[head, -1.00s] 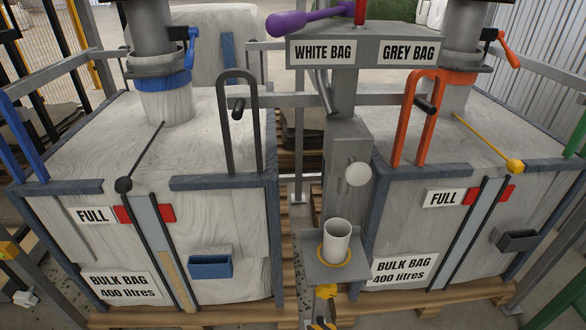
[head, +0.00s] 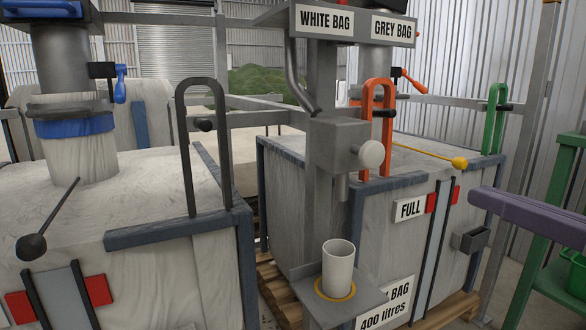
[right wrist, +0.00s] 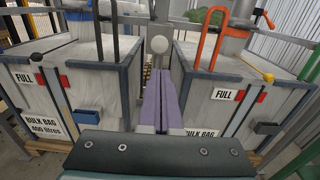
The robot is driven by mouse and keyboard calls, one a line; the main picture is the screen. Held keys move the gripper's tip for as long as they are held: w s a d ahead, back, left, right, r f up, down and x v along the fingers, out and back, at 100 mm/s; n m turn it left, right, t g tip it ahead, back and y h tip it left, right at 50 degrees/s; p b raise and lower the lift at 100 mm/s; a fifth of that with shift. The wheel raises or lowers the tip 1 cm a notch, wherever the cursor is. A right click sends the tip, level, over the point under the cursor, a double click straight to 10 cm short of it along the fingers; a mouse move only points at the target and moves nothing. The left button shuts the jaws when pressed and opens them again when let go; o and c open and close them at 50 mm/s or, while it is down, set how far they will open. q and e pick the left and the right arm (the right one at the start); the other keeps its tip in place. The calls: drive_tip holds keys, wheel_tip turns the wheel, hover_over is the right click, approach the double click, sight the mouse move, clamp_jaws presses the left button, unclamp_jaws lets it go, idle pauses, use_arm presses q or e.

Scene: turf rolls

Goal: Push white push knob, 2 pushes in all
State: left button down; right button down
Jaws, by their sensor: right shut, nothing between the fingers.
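The white push knob (head: 371,154) is a round white disc on the side of a grey box on the central post. It also shows in the right wrist view (right wrist: 160,44), just above the fingertips in the picture. My right gripper (head: 476,199) enters the head view from the right with long purple fingers, apart from the knob. In the right wrist view its fingers (right wrist: 160,74) are shut together, empty, and point toward the knob. Below the knob, a white cup (head: 338,269) stands upright in a yellow ring on a small grey tray (head: 368,303). My left gripper is not in view.
Two bulk bag boxes flank the post, the left (head: 150,255) and the right (head: 300,205). A black hoop handle (head: 222,150) and an orange one (head: 366,105) stand near it. A yellow-tipped lever (head: 459,162) and a green frame (head: 550,210) are at right.

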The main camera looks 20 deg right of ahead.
drive_tip(key=shift+w, duration=0.1)
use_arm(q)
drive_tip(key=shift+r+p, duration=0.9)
use_arm(e)
approach(377, 159)
drive_tip(key=w, duration=0.7)
drive_tip(key=shift+a+r, duration=0.1)
drive_tip(key=shift+a, duration=0.25)
drive_tip(key=shift+w, duration=1.2)
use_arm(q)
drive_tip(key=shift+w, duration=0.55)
